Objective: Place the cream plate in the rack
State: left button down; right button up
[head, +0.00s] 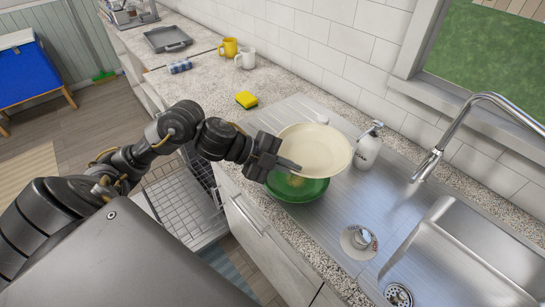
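The cream plate (318,148) is over the drainboard at the front of the counter, above and partly covering a green bowl (298,189). My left gripper (284,162) is at the plate's left edge, with a finger lying over the rim, and appears shut on it. The lower finger is hidden. The wire rack (180,204) is in the open dishwasher below the counter, to the left of the plate. My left arm hides part of it. My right gripper is not in view.
A sink (470,255) with a tall faucet (465,120) is at right. A soap bottle (367,147) stands just right of the plate. A yellow sponge (246,99), two mugs (237,53) and a grey tray (168,39) are farther back on the counter.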

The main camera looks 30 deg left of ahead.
aim_at(202, 193)
jog(key=k, duration=0.5)
jog(key=z, duration=2.1)
jog(key=k, duration=1.6)
jog(key=u, duration=2.05)
jog(key=i, duration=0.5)
jog(key=u, duration=0.05)
